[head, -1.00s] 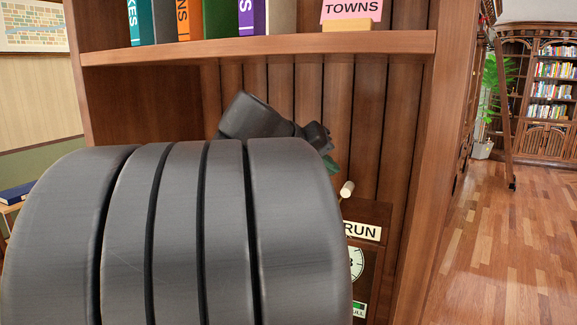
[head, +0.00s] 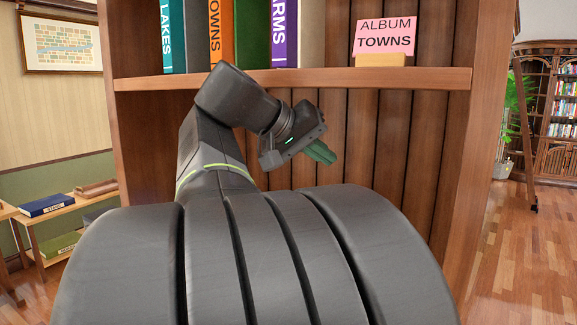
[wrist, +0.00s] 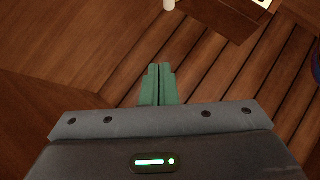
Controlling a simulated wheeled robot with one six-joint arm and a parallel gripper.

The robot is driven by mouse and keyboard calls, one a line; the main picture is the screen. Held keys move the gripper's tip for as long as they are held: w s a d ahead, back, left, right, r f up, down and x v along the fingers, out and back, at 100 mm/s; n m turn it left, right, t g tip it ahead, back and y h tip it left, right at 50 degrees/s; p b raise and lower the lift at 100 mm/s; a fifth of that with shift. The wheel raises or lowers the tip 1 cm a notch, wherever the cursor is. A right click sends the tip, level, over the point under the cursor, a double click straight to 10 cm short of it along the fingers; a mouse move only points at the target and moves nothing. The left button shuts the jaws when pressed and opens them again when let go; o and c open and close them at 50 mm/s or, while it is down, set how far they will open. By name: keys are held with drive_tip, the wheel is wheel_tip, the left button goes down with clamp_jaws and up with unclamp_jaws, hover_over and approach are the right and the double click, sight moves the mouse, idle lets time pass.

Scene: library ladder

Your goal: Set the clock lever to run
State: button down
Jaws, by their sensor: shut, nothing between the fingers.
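The lever's pale cylindrical knob (wrist: 169,4) shows at the top edge of the wrist view, cut off by the frame. Part of the dark wooden clock case (wrist: 228,14) is beside it, with a sliver of a white label (wrist: 262,3). In the head view my arm hides the clock and lever. My gripper (head: 322,153) has green fingers that are together and empty, in front of the slatted back panel below the shelf. In the wrist view my gripper (wrist: 160,70) points toward the knob, apart from it. The lever's setting cannot be told.
A wooden shelf (head: 290,80) runs above my gripper, carrying upright books (head: 222,35) and a pink "ALBUM TOWNS" card (head: 385,38). The bookcase's right side panel (head: 470,150) stands to the right. A low bench with books (head: 45,206) is at left. Open floor (head: 500,250) lies at right.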

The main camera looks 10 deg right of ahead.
drive_tip(key=shift+s+a+r, duration=0.2)
drive_tip(key=shift+a+r, duration=0.1)
drive_tip(key=shift+d, duration=0.15)
